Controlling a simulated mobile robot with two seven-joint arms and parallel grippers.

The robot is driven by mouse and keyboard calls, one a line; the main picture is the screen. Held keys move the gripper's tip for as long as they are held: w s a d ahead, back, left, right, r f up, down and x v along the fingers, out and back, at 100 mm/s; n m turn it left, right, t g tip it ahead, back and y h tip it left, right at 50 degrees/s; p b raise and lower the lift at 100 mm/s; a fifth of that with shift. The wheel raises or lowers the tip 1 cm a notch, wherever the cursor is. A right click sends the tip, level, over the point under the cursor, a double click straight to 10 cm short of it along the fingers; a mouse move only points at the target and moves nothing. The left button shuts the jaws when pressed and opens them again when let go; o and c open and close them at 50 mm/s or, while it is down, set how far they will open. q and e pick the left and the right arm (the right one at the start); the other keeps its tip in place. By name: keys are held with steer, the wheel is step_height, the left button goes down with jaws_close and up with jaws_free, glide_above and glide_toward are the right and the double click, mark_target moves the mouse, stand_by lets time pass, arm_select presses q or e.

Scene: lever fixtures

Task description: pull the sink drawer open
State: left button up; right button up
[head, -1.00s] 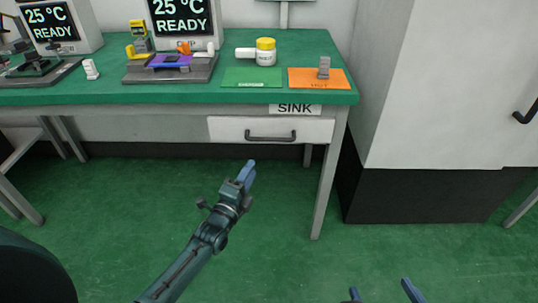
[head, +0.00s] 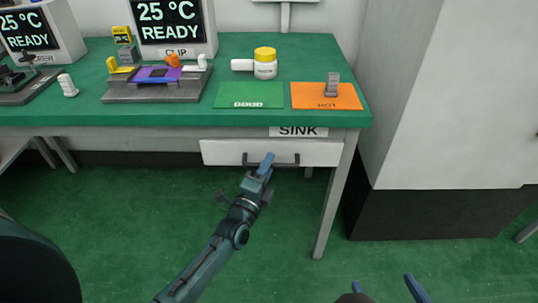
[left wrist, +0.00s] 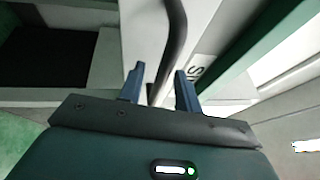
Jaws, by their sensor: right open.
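The sink drawer (head: 222,153) has a white front and sits under the table, below the SINK label (head: 298,131). It looks shut. Its dark bar handle (head: 288,163) runs across the front. My left gripper (head: 266,163) is at the middle of the handle and covers part of it. In the left wrist view, the left gripper (left wrist: 159,69) is open, and the handle (left wrist: 174,35) runs between its two fingers with gaps beside it. Firm contact cannot be told. My right gripper (head: 386,287) is open and empty at the bottom edge, away from the drawer.
The green table (head: 300,60) carries a yellow-lidded jar (head: 265,66), a green mat (head: 249,95), an orange mat (head: 312,97) and a clip fixture (head: 155,88). A table leg (head: 333,205) and a white cabinet (head: 440,100) stand right. The floor before the drawer is clear.

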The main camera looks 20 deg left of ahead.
arm_select(q)
steer(key=shift+w+r, duration=0.1)
steer(key=shift+w, duration=0.3)
steer(key=shift+c, duration=0.5)
jaws_close()
